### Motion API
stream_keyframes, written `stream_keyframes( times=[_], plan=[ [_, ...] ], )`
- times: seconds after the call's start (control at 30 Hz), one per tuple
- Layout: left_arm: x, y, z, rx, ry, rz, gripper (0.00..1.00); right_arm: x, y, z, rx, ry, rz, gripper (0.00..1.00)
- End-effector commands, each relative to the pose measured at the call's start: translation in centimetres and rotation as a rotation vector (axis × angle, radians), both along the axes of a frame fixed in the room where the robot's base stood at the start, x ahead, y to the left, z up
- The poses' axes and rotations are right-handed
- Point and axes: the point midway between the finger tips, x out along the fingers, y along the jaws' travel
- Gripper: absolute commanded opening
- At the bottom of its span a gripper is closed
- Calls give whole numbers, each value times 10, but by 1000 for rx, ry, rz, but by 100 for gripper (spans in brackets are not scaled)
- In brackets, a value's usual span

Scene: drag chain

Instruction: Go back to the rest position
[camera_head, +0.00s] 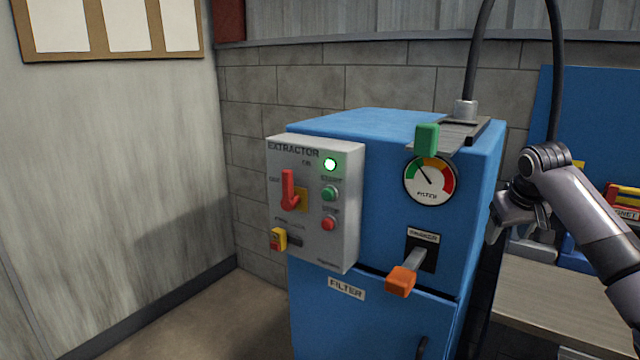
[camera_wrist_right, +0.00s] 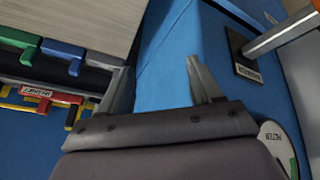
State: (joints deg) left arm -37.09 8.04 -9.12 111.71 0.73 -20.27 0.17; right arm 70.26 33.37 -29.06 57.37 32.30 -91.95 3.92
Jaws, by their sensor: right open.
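My right gripper (camera_head: 497,232) is beside the right side of the blue extractor cabinet (camera_head: 390,205). Its arm comes in from the right edge of the head view. In the right wrist view the gripper (camera_wrist_right: 158,72) is open, its two fingers spread with nothing between them. The cabinet's blue side (camera_wrist_right: 165,45) lies beyond the fingers. From the head view I cannot tell whether the gripper touches the cabinet. My left gripper is not in view.
An orange-ended handle (camera_head: 401,281) and a green-ended slide (camera_head: 427,139) stick out. A workbench (camera_head: 540,295) stands at right. Floor at left is clear.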

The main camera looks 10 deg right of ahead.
Motion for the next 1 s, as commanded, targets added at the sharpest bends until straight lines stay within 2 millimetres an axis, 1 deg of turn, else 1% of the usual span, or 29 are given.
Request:
stream_keyframes(
  times=[0.03,0.13,0.23,0.27,0.3,0.37,0.4,0.47,0.5,0.6,0.67,0.7,0.77,0.9,0.97,1.0],
  plan=[
    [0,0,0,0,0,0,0,2,13,-27,-10,1,33,64],
    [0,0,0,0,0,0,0,5,35,-72,-26,-18,94,64],
    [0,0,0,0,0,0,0,1,60,-117,-33,-39,155,64],
    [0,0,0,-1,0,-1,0,-1,67,-130,-33,-47,173,64],
    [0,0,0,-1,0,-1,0,-5,77,-148,-31,-57,197,64],
    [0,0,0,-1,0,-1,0,-13,92,-173,-27,-74,230,64],
    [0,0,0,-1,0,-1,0,-19,102,-189,-20,-84,250,64],
    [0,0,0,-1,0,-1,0,-29,117,-213,-11,-101,280,64],
    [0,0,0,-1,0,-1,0,-38,126,-227,-4,-113,297,64],
    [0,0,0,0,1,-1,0,-61,149,-261,20,-145,336,64],
    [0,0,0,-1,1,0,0,-77,162,-279,37,-165,356,64],
    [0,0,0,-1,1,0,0,-88,170,-290,48,-179,366,64],
    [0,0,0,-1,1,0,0,-106,182,-305,66,-198,381,64],
    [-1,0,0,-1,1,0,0,-150,205,-332,107,-250,401,64],
    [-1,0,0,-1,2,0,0,-170,214,-341,124,-272,404,64],
    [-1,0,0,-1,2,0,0,-183,219,-345,132,-287,406,64]
  ],
)
